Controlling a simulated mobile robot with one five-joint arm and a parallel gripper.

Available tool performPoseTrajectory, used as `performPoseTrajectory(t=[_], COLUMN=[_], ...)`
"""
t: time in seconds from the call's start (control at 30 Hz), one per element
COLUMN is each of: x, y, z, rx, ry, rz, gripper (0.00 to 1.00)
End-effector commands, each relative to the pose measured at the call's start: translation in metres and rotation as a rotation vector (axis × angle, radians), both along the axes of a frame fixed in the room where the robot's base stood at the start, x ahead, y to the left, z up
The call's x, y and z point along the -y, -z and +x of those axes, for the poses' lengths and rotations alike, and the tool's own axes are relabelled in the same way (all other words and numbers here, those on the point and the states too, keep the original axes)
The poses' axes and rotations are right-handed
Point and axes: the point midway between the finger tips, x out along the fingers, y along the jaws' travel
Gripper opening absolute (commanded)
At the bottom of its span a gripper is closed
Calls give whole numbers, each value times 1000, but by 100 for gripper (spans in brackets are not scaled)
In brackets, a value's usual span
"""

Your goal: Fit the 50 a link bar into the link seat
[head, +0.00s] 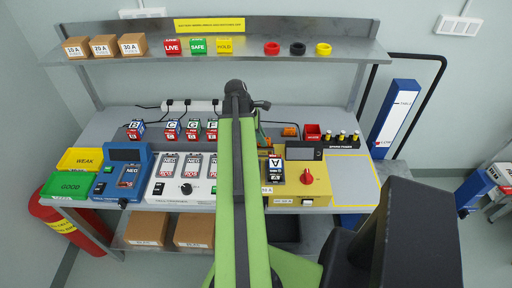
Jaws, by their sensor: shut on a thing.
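My green arm reaches forward over the bench, and its dark far joint stands above the back of the worktop. My gripper is hidden behind the arm, so neither its jaws nor anything in them shows. I cannot make out the 50 A link bar. The link seat cannot be picked out either; part of the worktop is covered by my arm. A yellow unit (316,188) with a red knob (307,176) stands right of the arm, and a black-and-white block marked A (276,172) sits on its left part.
Three fuse boxes marked 10 A (77,48), 20 A (104,46) and 30 A (132,45) stand on the upper shelf (215,55). A white unit (172,190), a blue meter (124,178) and green GOOD (68,185) and yellow WEAK (80,160) bins are left. A grey pad (352,180) is clear.

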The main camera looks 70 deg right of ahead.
Motion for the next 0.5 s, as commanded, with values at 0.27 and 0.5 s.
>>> performPoseTrajectory(t=[0.27,0.5], x=[1,1], y=[43,38], z=[-2,-1], rx=[0,0], ry=[4,2], rz=[-1,-1], gripper=[0,0])
